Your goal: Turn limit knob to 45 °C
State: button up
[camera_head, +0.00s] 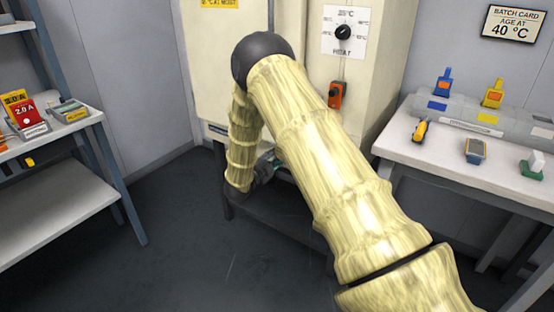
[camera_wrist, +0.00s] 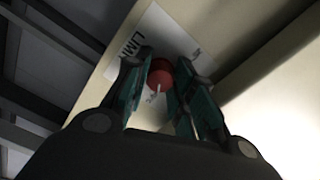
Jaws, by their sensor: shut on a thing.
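In the wrist view, the red limit knob (camera_wrist: 160,78) with a white pointer line sits on a white label plate (camera_wrist: 165,35) reading "LIMI", the rest covered. My gripper (camera_wrist: 157,66) has its two teal fingers on either side of the knob and is shut on it. The fingers hide most of the scale, so I cannot read the setting. In the head view, my gripper (camera_head: 266,167) shows small and dark low by the cream cabinet (camera_head: 215,70), partly behind my arm. The limit knob is hidden there.
A black dial (camera_head: 343,32) and an orange switch (camera_head: 336,95) are on the cabinet front. A batch card (camera_head: 514,24) reads "AGE AT 40 °C". A white table (camera_head: 465,165) with small items stands right, a shelf (camera_head: 60,215) left. Dark floor lies between.

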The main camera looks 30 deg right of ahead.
jog(key=shift+m, duration=0.3)
dwell(0.4)
jog(key=o, duration=1.1)
jog(key=shift+c, duration=0.2)
jog(key=v, duration=1.2)
jog(key=shift+f, duration=0.1)
